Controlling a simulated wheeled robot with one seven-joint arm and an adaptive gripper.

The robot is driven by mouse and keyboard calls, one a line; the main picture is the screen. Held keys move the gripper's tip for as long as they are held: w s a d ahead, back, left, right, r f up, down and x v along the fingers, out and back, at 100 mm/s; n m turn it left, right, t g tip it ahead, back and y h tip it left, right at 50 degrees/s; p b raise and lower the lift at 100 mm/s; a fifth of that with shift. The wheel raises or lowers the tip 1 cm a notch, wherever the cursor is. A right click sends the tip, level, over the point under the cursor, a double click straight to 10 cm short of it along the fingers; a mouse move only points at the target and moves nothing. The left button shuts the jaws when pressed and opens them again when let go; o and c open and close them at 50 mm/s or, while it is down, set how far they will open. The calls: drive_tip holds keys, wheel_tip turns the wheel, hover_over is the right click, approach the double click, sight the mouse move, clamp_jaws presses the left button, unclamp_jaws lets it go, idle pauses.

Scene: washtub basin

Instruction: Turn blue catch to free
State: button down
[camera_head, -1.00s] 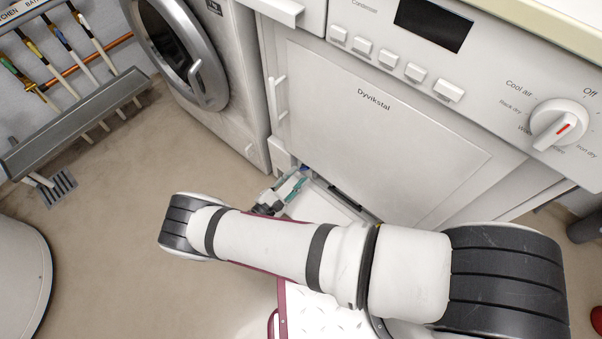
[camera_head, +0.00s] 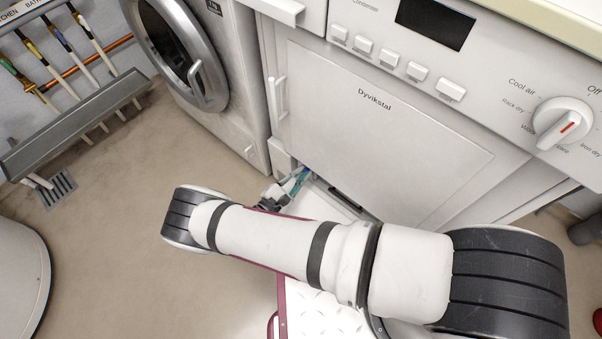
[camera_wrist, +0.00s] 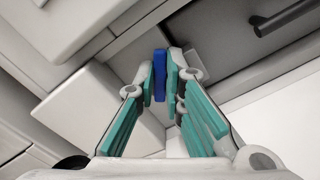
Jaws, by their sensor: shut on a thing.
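The blue catch (camera_wrist: 159,75) is a small, narrow upright piece in the wrist view, low on the white appliance. My gripper (camera_wrist: 160,83) has its teal-padded fingers on either side of the catch, shut on it. In the head view my gripper (camera_head: 298,182) is at the foot of the appliance, beyond my arm, and only a small bit of the blue catch (camera_head: 306,171) shows between the fingers. The catch's exact turn angle is hard to tell.
A dark bar handle (camera_wrist: 284,17) lies right of the catch in the wrist view. The white appliance door (camera_head: 380,130) rises above my gripper. A front-loading washer (camera_head: 215,75) stands to the left. The floor (camera_head: 120,200) at left is open.

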drive_tip(key=shift+n, duration=0.3)
drive_tip(key=n, duration=0.3)
drive_tip(key=shift+w+a+r, duration=0.15)
drive_tip(key=shift+w+a, duration=0.1)
drive_tip(key=shift+a, duration=0.05)
drive_tip(key=shift+w+a+n, duration=0.1)
drive_tip(key=shift+n, duration=0.7)
drive_tip(key=shift+w+a+n, duration=0.1)
drive_tip(key=shift+n, duration=0.7)
drive_tip(key=c, duration=1.7)
unclamp_jaws()
